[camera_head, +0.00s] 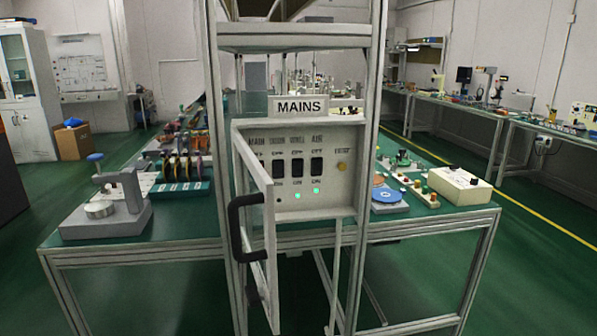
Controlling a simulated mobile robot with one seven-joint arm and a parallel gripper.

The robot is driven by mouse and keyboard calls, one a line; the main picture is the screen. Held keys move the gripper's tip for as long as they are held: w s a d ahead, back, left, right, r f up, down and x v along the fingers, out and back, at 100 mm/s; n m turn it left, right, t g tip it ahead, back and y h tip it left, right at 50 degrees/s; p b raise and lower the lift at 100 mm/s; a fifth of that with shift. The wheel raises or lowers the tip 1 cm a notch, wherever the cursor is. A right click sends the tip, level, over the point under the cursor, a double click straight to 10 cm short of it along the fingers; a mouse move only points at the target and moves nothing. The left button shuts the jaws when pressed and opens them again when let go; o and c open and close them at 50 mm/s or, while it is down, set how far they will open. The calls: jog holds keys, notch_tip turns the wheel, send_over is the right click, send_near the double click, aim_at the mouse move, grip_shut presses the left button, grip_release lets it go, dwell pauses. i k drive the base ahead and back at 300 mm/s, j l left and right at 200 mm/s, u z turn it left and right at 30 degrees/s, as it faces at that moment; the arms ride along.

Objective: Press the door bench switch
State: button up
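The MAINS panel (330,205) is a light grey box on an upright frame at the bench end. Its framed door (270,290) stands open toward me, with a black handle (236,235). Dark rocker switches sit in a row: one (279,170), a middle one (298,169) and a right one (317,167). The leftmost position is partly hidden by the door frame. The labels above are small; the right one reads AIR, and I cannot surely read which is the door bench switch. Green lamps glow below the middle and right switches; the lamp below the first looks dark. My gripper is not in view.
A yellow button (342,167) sits right of the switches. The green bench (170,229) behind carries a stand (120,205), a blue disc (386,195) and a cream box (459,187). The open door and frame posts stand before the panel's left side. Green floor is clear at right.

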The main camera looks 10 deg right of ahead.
aim_at(278, 167)
jog(key=l, duration=0.75)
jog(key=k+l, duration=0.1)
jog(key=l, duration=0.7)
jog(key=i+j, duration=0.45)
jog(key=j, duration=0.25)
jog(key=i+j, duration=0.25)
jog(key=j, duration=0.15)
